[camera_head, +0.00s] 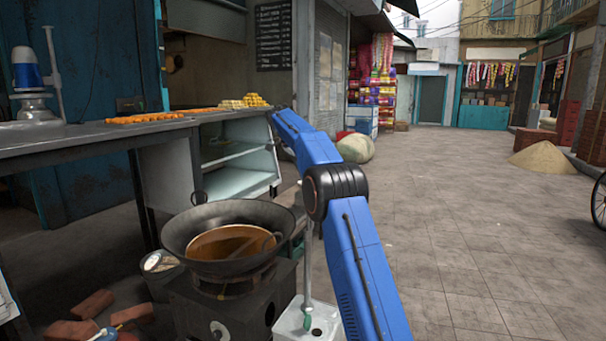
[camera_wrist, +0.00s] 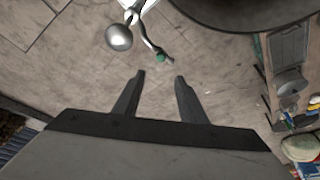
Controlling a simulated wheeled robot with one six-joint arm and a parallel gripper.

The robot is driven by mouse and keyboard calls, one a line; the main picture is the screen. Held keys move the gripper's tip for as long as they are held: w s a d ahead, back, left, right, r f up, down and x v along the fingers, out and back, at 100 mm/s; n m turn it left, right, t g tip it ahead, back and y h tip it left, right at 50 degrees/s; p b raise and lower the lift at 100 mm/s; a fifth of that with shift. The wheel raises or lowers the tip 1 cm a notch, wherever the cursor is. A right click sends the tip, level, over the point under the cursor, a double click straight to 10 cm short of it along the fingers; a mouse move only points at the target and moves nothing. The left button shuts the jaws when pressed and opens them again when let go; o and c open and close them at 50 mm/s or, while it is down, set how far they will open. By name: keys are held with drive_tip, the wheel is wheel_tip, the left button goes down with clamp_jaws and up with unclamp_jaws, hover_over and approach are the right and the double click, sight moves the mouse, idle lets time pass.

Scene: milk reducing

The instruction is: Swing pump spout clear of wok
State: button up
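The dark wok (camera_head: 185,228) sits on a block stove, with brownish contents inside. Beside its right rim stands a thin grey upright post (camera_head: 308,262), which looks like the pump, on a white box-like base (camera_head: 290,322). The arm partly covers this area, and I cannot make out the spout clearly. In the wrist view, the wok's dark rim (camera_wrist: 240,18) fills the top right. Left of it are a silver rounded knob (camera_wrist: 118,38) and a thin dark curved piece with a green part (camera_wrist: 160,57). My gripper (camera_wrist: 158,77) is open and empty, apart from these parts.
A counter (camera_head: 90,135) with food trays runs behind the wok at left. A glass-shelved cabinet (camera_head: 235,160) stands behind it. Loose bricks (camera_head: 92,304) lie on the ground at bottom left. The paved street at right is largely clear.

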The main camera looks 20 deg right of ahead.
drive_tip(key=shift+v, duration=1.05)
drive_tip(key=s+a+r+n+t+y, duration=0.1)
drive_tip(key=s+a+r+n, duration=0.15)
drive_tip(key=s, duration=0.75)
drive_tip(key=s+a+r+n+t, duration=0.1)
drive_tip(key=s+a+r+n, duration=0.2)
drive_tip(key=s, duration=0.6)
drive_tip(key=s+a+r+n+t+y, duration=0.1)
drive_tip(key=s+a+n, duration=0.25)
drive_tip(key=s, duration=0.65)
drive_tip(key=s+a+f+n+y, duration=0.1)
drive_tip(key=s+a+f+n, duration=0.1)
drive_tip(key=s+f, duration=0.5)
drive_tip(key=s+a+f+n+t, duration=0.1)
drive_tip(key=s+f+n, duration=0.3)
drive_tip(key=s, duration=1.2)
drive_tip(key=s+a+f+n+t+y, duration=0.1)
drive_tip(key=s+a+f+n, duration=0.2)
drive_tip(key=s+f, duration=0.8)
drive_tip(key=shift+s+a+f+n+y, duration=0.3)
drive_tip(key=shift+s+f+n, duration=0.1)
drive_tip(key=shift+s, duration=0.05)
drive_tip(key=shift+c, duration=0.7)
